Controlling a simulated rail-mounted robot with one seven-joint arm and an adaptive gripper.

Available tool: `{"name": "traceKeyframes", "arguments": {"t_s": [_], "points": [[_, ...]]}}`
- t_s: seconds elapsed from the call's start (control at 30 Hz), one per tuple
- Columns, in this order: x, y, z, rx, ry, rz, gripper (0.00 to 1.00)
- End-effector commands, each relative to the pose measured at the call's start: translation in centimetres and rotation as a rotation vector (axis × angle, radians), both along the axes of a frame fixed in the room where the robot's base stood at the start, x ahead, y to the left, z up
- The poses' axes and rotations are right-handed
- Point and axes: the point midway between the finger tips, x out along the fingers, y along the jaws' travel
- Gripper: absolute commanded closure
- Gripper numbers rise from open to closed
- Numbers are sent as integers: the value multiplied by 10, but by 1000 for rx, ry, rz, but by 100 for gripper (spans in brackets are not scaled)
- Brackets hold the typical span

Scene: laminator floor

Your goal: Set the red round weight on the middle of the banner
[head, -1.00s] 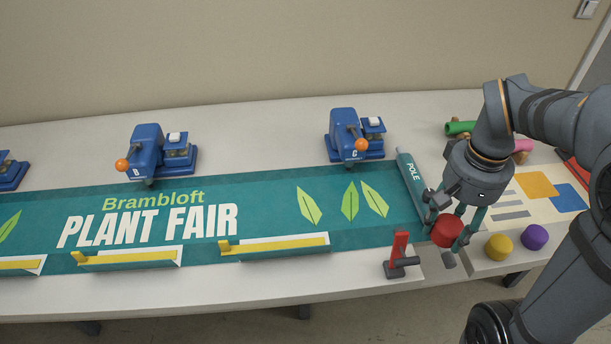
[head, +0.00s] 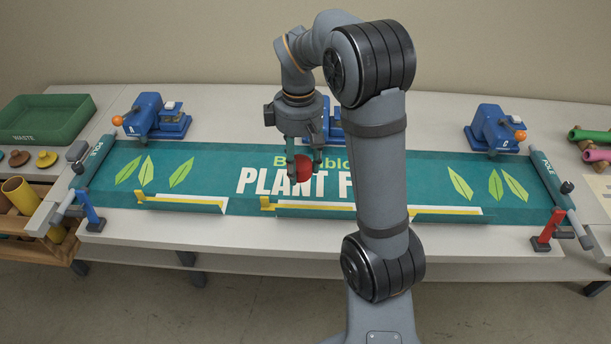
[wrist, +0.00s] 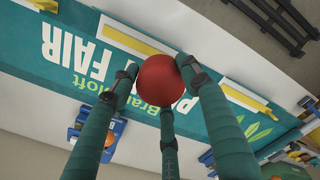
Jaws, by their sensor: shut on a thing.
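The red round weight (head: 304,168) is held in my gripper (head: 302,163) over the middle part of the teal banner (head: 220,165), near its lettering. In the wrist view the weight (wrist: 160,80) sits between my green fingers, and the banner (wrist: 30,47) lies apart below it. How high the weight is above the banner is hard to tell. The banner lies flat between two pole ends, with leaves at both sides. My arm hides part of the lettering.
Blue presses stand along the back edge, at left (head: 155,118) and right (head: 494,130); another is half hidden behind my gripper. Yellow-edged strips (head: 180,203) line the front. A blue-handled clamp (head: 90,211) and a red-handled one (head: 546,232) stand at the corners. A green waste tray (head: 45,121) is far left.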

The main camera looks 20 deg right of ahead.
Motion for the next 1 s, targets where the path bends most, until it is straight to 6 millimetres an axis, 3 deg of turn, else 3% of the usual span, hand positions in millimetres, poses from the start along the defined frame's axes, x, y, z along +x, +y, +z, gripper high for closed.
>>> {"name": "traceKeyframes", "arguments": {"t_s": [0.1, 0.3, 0.43, 0.6, 0.77, 1.0], "points": [[26, -45, -3, 1, 4, 250, 93], [52, -121, -23, 3, 4, 683, 93], [58, -161, -36, 3, 5, 903, 93], [59, -193, -49, 2, 3, 1083, 93], [60, -193, -58, 4, 5, 1148, 93], [67, -140, -88, 6, 7, 1157, 93]]}}
